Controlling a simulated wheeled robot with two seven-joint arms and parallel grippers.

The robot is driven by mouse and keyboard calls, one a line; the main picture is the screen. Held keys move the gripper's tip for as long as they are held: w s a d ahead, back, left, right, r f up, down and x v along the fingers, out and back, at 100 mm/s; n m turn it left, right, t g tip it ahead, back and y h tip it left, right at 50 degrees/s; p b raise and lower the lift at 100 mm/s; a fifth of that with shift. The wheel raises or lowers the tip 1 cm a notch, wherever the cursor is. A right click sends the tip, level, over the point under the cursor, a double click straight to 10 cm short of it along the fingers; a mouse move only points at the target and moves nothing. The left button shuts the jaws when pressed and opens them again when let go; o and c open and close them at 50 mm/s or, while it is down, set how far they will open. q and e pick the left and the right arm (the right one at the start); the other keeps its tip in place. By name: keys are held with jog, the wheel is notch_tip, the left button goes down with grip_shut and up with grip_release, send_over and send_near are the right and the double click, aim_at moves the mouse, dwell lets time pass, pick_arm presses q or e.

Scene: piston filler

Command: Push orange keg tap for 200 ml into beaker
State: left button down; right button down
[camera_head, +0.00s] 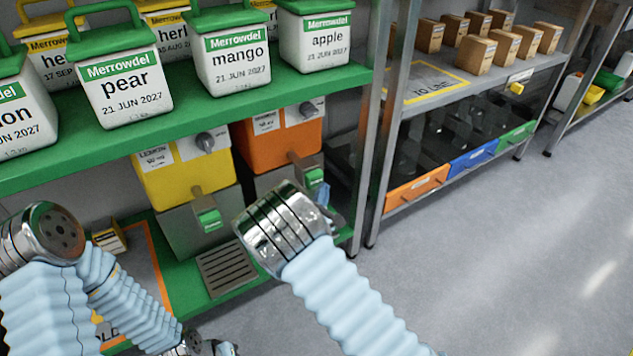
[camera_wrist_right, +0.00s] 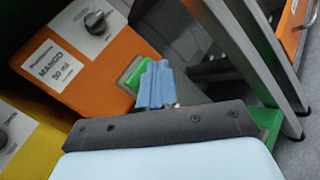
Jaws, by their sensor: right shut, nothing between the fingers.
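The orange keg (camera_head: 268,150) stands under the green shelf, right of a yellow keg. In the right wrist view the orange keg (camera_wrist_right: 85,75) carries a label reading MANGO, 50 ml, and a grey knob. Its green tap (camera_head: 314,177) is on the front; the tap also shows in the wrist view (camera_wrist_right: 133,76). My right gripper (camera_wrist_right: 155,82) is shut and empty, its blue fingertips overlapping the tap's right side; contact cannot be told. My right wrist covers the space below the tap in the head view. No beaker is visible. My left arm reaches down at lower left; its fingers are not clear.
The yellow keg (camera_head: 190,180) has its own green tap (camera_head: 209,219) above a slotted drip tray (camera_head: 226,268). Labelled tubs (camera_head: 120,85) line the shelf above. A metal shelf post (camera_head: 366,180) stands close to the right. The floor (camera_head: 480,250) at right is clear.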

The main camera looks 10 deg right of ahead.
dwell(0.6)
jog(key=shift+w+a, duration=0.1)
jog(key=shift+w, duration=0.3)
jog(key=shift+w+a, duration=0.25)
jog(key=shift+w, duration=0.35)
dwell(0.7)
dwell(0.4)
jog(key=shift+s+d+p, duration=0.15)
jog(key=shift+s+d, duration=0.05)
jog(key=shift+s, duration=0.3)
jog(key=shift+s+d+p, duration=0.15)
jog(key=shift+s, duration=0.35)
jog(key=s, duration=0.1)
jog(key=s+d, duration=0.1)
jog(key=s, duration=0.1)
jog(key=s+p, duration=0.1)
jog(key=shift+s+d, duration=0.35)
jog(key=shift+s, duration=0.05)
